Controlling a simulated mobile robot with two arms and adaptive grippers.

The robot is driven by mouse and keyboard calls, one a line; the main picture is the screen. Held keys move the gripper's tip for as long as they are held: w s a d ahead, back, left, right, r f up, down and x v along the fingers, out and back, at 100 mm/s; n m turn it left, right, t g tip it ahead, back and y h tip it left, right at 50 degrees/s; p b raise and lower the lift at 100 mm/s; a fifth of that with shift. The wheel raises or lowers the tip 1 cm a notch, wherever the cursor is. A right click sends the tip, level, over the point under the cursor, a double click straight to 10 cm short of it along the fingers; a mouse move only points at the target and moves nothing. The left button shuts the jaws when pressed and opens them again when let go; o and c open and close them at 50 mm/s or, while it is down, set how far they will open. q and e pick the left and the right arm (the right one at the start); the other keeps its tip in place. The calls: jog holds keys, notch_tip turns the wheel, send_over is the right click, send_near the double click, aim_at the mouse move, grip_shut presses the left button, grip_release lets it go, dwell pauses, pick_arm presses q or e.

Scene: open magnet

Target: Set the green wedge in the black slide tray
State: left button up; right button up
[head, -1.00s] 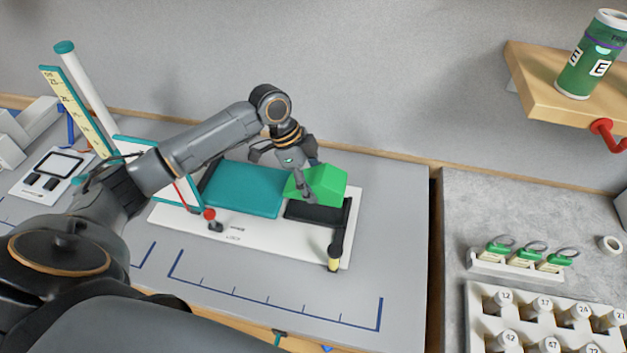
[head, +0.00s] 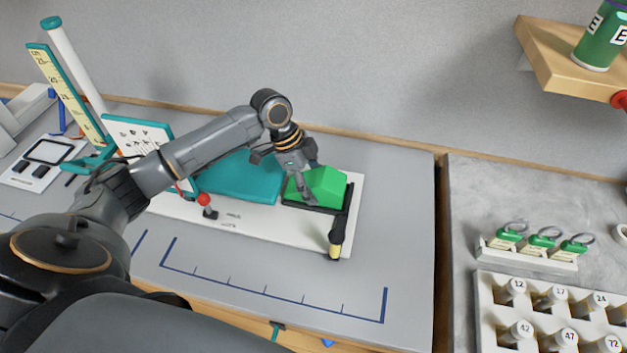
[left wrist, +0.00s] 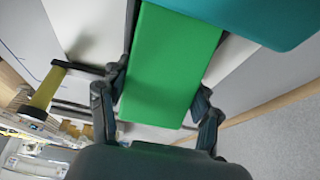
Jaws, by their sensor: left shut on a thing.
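The green wedge (head: 323,186) is at the right end of the white device base, in or just above the black slide tray (head: 312,208). The tray's front edge shows below the wedge; I cannot tell whether the wedge touches the tray floor. My left gripper (head: 305,184) is shut on the wedge. In the left wrist view, the two dark fingers of the left gripper (left wrist: 158,100) press on opposite sides of the wedge (left wrist: 172,62). My right gripper is not in view.
A black lever with a yellow tip (head: 335,247) stands at the tray's right side. A red-knobbed lever (head: 205,203) is on the base's front left. The bench in front is clear.

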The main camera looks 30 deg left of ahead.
pick_arm(q)
jog(key=shift+f+p, duration=0.1)
jog(key=shift+p, duration=0.25)
dwell(0.5)
jog(key=o, duration=1.3)
jog(key=v, duration=1.2)
jog(key=shift+a, duration=0.1)
